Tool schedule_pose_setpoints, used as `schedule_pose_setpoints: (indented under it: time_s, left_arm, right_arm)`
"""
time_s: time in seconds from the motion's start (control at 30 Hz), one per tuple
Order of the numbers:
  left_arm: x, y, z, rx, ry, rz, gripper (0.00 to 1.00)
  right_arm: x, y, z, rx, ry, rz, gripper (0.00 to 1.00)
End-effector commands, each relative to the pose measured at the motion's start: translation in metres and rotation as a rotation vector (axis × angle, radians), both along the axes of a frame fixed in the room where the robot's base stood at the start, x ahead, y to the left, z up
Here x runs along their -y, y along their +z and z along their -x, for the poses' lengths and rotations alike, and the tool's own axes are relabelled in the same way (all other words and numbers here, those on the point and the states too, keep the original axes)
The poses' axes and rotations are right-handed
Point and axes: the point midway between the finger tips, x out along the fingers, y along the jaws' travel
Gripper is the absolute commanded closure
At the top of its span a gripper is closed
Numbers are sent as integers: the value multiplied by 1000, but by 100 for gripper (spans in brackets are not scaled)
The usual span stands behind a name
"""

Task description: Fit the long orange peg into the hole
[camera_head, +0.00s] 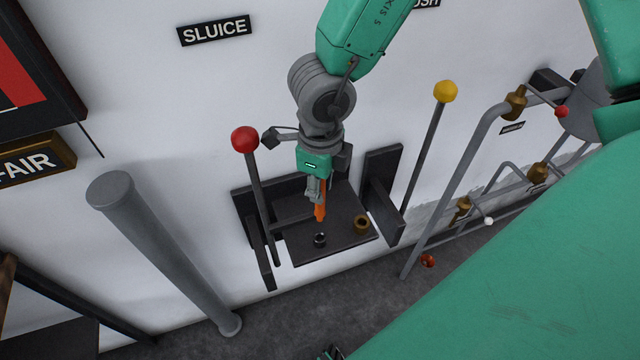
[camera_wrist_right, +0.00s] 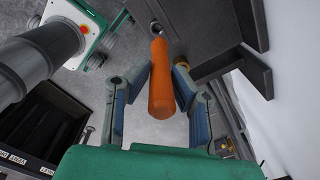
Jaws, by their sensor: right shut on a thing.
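The long orange peg (camera_head: 320,213) is held by my right gripper (camera_head: 316,190) above a dark shelf (camera_head: 334,255) on the wall. The right gripper is shut on the peg, which points down. In the head view, a small dark grey ringed hole (camera_head: 319,240) is in the shelf just below the peg's lower end. A brass ring (camera_head: 361,224) is to its right. In the right wrist view, the peg (camera_wrist_right: 162,85) lies between the fingers (camera_wrist_right: 162,72), and its far end is near the ringed hole (camera_wrist_right: 155,31). I cannot tell whether they touch. My left gripper is not clearly visible.
A red-knobbed lever (camera_head: 246,140) stands left of the shelf and a yellow-knobbed lever (camera_head: 445,92) right of it. A thick grey post (camera_head: 165,250) leans at the left. Pipes with brass fittings (camera_head: 516,102) run along the right wall.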

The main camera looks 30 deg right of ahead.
Motion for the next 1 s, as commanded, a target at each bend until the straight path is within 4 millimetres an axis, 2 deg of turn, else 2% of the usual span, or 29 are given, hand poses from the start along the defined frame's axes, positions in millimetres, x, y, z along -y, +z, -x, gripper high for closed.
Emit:
schedule_pose_setpoints:
  time_s: [0.13,0.7,1.0]
  left_arm:
    - [0,5,0,0,0,0,60]
    - [0,-34,0,-1,0,0,60]
    - [0,-36,0,-1,1,0,60]
  right_arm:
    - [0,0,0,-1,-1,-1,100]
    - [0,-54,0,-1,0,-1,100]
    - [0,-58,0,-1,0,-1,100]
